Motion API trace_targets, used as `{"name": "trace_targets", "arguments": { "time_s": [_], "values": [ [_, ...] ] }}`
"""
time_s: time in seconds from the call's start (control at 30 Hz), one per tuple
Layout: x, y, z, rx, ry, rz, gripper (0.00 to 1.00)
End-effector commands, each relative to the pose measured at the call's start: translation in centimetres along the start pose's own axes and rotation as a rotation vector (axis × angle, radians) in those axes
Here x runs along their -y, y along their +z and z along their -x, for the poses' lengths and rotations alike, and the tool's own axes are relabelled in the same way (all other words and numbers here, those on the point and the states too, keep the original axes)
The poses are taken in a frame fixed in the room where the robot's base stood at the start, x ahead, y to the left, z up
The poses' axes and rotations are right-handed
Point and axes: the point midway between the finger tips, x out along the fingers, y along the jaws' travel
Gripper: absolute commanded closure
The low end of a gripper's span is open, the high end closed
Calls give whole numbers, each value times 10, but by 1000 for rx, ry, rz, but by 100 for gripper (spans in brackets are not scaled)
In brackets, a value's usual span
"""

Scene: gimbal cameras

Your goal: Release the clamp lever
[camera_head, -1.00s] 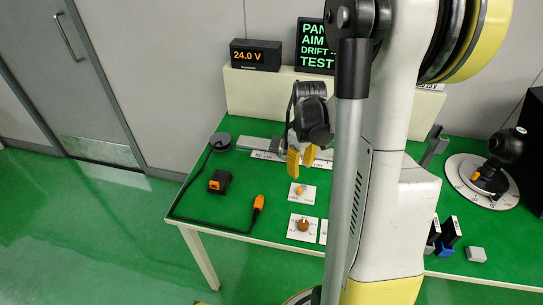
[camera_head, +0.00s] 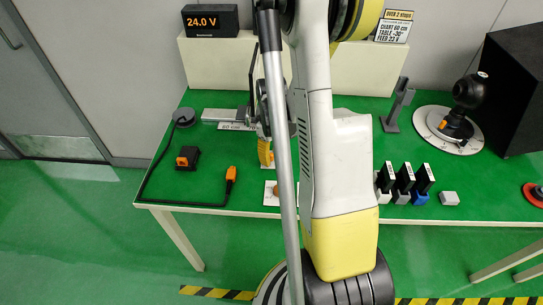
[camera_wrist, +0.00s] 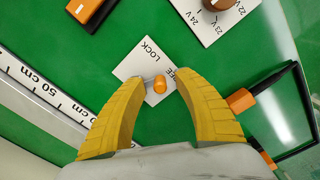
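The clamp lever (camera_wrist: 159,84) is a small lever with an orange tip on a white plate (camera_wrist: 133,64). The plate reads LOCK at one side, and its other word is partly covered by a finger. My gripper (camera_wrist: 158,76) is open, with its yellow fingers on either side of the lever in the wrist view. I cannot tell whether either finger touches it. In the head view my gripper (camera_head: 265,152) is over the green table, partly behind my arm, and hides the lever there.
A voltage dial plate (camera_wrist: 208,22) lies close by. An orange plug (camera_head: 230,174) on a black cable and a black box (camera_head: 187,158) with an orange part lie left. A scale rail (camera_wrist: 40,95) runs behind. Black modules (camera_head: 404,178) and a round turntable (camera_head: 449,126) stand right.

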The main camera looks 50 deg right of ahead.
Motion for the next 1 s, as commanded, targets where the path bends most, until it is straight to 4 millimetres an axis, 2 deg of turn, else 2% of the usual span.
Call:
{"name": "trace_targets", "arguments": {
  "time_s": [0.1, 0.13, 0.23, 0.27, 0.5, 0.77, 1.0],
  "values": [
    [0, 0, 0, 0, 0, 0, 62],
    [0, 0, 0, 0, 0, 0, 67],
    [0, 0, 0, 0, 0, 0, 97],
    [0, 0, 0, 0, 0, 0, 100],
    [0, 0, 0, 0, 0, -8, 100],
    [1, -6, 0, 0, 0, -170, 100],
    [1, -6, 0, 0, 0, -178, 100]
  ]
}}
